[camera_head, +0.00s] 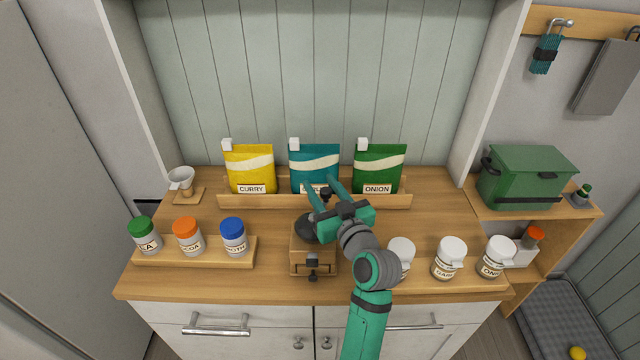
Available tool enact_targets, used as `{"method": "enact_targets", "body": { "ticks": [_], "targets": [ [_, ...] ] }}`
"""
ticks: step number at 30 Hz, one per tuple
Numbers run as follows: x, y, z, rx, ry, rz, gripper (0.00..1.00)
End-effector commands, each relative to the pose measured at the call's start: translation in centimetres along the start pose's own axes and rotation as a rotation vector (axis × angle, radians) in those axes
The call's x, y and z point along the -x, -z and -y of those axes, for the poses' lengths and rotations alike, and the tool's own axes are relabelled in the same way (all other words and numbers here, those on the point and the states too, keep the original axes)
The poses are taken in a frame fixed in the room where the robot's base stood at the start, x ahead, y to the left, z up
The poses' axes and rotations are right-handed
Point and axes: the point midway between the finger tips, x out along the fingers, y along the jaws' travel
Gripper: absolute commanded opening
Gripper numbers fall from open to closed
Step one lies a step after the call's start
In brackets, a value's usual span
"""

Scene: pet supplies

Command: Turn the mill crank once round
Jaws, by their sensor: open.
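The mill is a wooden box (312,262) with a dark domed top (305,229) and a small drawer at its front. It stands near the middle of the counter. My gripper (320,184) is over the back of the mill, with its two teal fingers spread apart. A small black knob (326,194), apparently the crank's handle, shows between the fingers. I cannot tell whether either finger touches it. My gripper's body and wrist hide most of the crank arm and the mill's right side.
Behind stand yellow (250,169), teal (315,160) and green (379,169) bags in a wooden rack (230,201). Several lidded jars stand left in a tray (190,259) and right along the front edge (450,250). A scoop (181,179) sits back left. Counter between the tray and rack is clear.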

Motion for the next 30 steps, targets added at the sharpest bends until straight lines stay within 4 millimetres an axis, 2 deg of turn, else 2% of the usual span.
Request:
{"method": "enact_targets", "body": {
  "ticks": [4,14,19,25,30],
  "targets": [
    [-1.1,0.0,0.0,0.001,0.0,0.0,0.4],
    [-1.3,0.0,0.0,0.001,-0.001,0.0,0.4],
    [-1.3,0.0,0.0,0.0,-0.001,0.0,0.0],
    [-1.2,0.0,-0.1,0.0,-0.005,0.0,0.0],
    [-0.7,0.0,-1.2,0.0,-0.045,0.0,0.0]
  ]
}}
